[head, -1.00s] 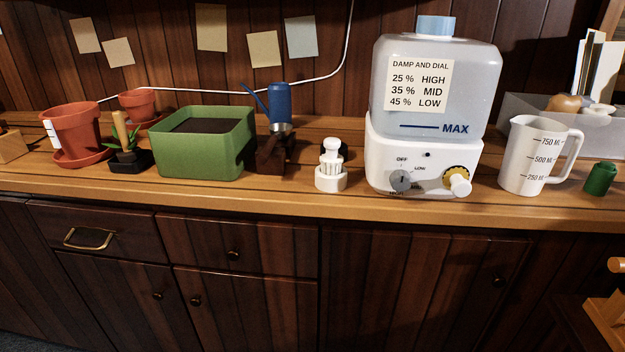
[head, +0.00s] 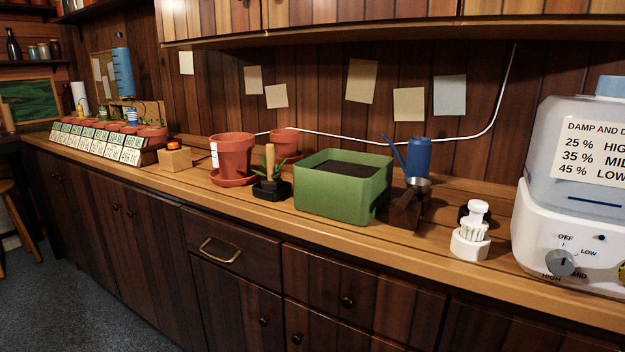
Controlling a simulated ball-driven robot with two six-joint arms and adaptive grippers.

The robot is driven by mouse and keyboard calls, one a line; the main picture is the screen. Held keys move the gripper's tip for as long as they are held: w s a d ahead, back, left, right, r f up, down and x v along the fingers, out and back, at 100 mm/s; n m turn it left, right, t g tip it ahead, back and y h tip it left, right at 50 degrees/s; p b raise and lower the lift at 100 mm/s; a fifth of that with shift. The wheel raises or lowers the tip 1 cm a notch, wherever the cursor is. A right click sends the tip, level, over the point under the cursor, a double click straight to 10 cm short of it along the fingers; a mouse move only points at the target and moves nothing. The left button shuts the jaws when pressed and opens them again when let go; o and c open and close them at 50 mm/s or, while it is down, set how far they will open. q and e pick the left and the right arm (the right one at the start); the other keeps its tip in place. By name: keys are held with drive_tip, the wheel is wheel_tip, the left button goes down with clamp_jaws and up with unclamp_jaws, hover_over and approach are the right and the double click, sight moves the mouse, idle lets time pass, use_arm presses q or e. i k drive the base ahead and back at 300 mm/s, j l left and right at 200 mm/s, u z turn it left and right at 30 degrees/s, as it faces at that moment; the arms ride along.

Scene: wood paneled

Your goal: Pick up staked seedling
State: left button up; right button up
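The staked seedling (head: 271,183) stands on the wooden counter between a terracotta pot and a green planter. It has green leaves, an upright tan stake and a small black square base. It looks upright. Neither of my grippers shows in the head view, so their state cannot be seen.
The green planter (head: 342,190) of dark soil is just right of the seedling, and the terracotta pot (head: 233,158) is just left. A white dispenser (head: 565,245) stands at far right. Labelled pots (head: 108,143) line the far left. The counter's front strip (head: 300,226) is clear.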

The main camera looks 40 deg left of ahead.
sight(272, 182)
drive_tip(key=u, duration=1.6)
drive_tip(key=i+j+u, duration=0.15)
drive_tip(key=i, duration=0.15)
